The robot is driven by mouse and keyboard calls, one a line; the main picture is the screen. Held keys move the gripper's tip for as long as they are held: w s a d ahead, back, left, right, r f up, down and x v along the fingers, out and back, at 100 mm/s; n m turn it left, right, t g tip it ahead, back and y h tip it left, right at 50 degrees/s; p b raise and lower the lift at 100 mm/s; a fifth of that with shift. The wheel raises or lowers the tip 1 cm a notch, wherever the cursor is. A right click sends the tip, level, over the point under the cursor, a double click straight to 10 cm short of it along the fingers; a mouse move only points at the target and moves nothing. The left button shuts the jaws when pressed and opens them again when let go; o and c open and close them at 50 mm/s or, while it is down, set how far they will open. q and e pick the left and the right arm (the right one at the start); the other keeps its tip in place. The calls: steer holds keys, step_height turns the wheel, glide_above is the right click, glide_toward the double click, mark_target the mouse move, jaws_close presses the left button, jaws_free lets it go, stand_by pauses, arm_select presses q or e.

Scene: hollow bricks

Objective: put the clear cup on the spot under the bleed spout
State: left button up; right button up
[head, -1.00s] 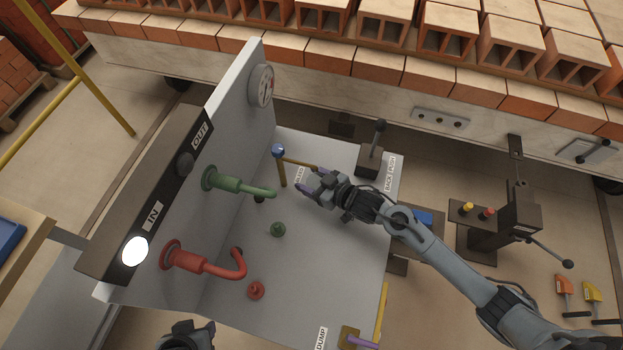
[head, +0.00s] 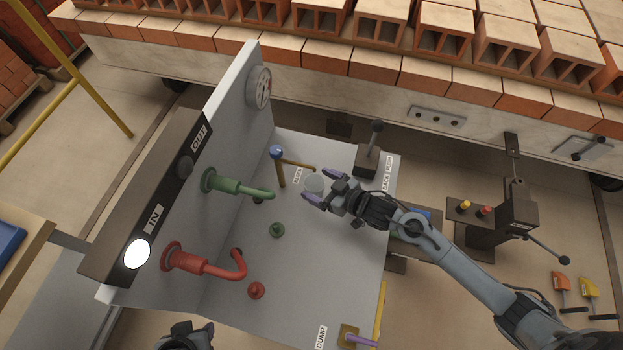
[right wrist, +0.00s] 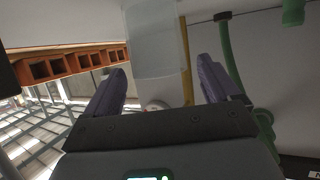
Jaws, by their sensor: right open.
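The clear cup (head: 314,184) stands on the grey panel floor, just below the free end of the brass bleed spout (head: 298,163), beside the bleed label (head: 298,175). I cannot tell whether it is exactly centred on the spot. My right gripper (head: 323,187) is open, its purple fingertips just to the right of the cup. In the right wrist view the cup (right wrist: 152,42) shows beyond the open fingers (right wrist: 168,88), apparently clear of them. My left gripper (head: 188,337) shows only partly at the bottom edge; its fingers are not clear.
A green pipe (head: 240,188) and a red pipe (head: 208,263) come out of the upright panel on the left. A lever box (head: 368,160) stands behind the right gripper.

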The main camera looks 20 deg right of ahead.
steer(key=s+d+m+g+h, duration=0.1)
steer(key=s+h, duration=0.1)
steer(key=s, duration=0.3)
steer(key=s+d+r+m+g+h, duration=0.1)
steer(key=s+g+h, duration=0.1)
steer(key=s, duration=0.3)
steer(key=s+d+m+g+h+p, duration=0.1)
steer(key=s+d+h, duration=0.1)
steer(key=s, duration=0.3)
steer(key=shift+s+r, duration=0.35)
steer(key=shift+s, duration=0.05)
steer(key=s+m+g, duration=0.1)
steer(key=s+g, duration=0.3)
steer(key=s, duration=0.4)
steer(key=shift+d+r+h, duration=0.15)
steer(key=shift+r+h, duration=0.15)
steer(key=shift+r, duration=0.05)
steer(key=shift+r, duration=0.1)
